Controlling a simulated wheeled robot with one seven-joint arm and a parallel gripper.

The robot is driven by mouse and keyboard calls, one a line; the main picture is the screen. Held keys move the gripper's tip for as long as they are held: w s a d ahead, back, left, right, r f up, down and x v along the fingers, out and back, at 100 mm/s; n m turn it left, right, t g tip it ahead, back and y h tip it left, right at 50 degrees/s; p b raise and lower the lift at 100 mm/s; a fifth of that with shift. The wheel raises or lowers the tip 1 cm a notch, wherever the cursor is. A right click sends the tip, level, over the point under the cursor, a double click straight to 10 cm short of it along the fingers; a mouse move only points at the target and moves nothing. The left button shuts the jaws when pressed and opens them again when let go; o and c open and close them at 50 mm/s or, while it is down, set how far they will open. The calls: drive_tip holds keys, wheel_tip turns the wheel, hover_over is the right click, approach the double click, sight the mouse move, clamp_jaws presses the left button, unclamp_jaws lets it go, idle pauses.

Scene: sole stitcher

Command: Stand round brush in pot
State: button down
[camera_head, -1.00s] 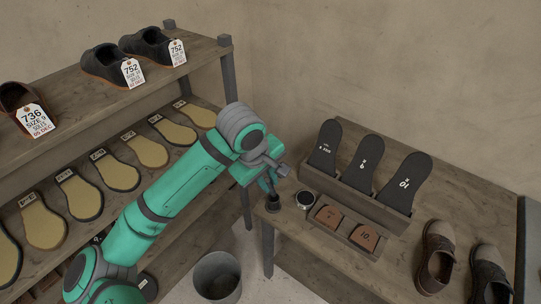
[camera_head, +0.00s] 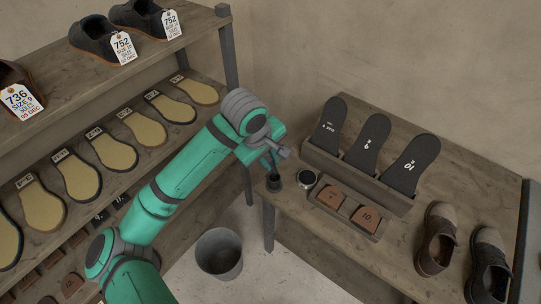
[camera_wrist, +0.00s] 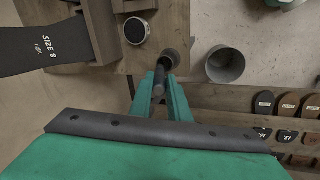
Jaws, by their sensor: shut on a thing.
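My gripper (camera_head: 268,162) is directly above the small dark pot (camera_head: 273,183) at the near left corner of the bench. In the wrist view my gripper (camera_wrist: 160,98) is shut on the round brush (camera_wrist: 159,78), a dark slim handle between the green fingers. The brush points toward the pot (camera_wrist: 170,58), and its far end overlaps the pot's near side in that view. I cannot tell whether the brush's end is inside the mouth or just above it. In the head view the fingers mostly hide the brush.
A round silver tin (camera_head: 306,178) stands close right of the pot. Shoes (camera_head: 437,240) stand at the right. A bucket (camera_head: 219,254) is on the floor, left of the bench.

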wheel_tip(320, 180, down, 7)
drive_tip(key=shift+r, duration=0.15)
idle(0.7)
idle(0.6)
drive_tip(key=c, duration=1.6)
unclamp_jaws()
drive_tip(key=v, duration=1)
drive_tip(key=shift+r, duration=0.4)
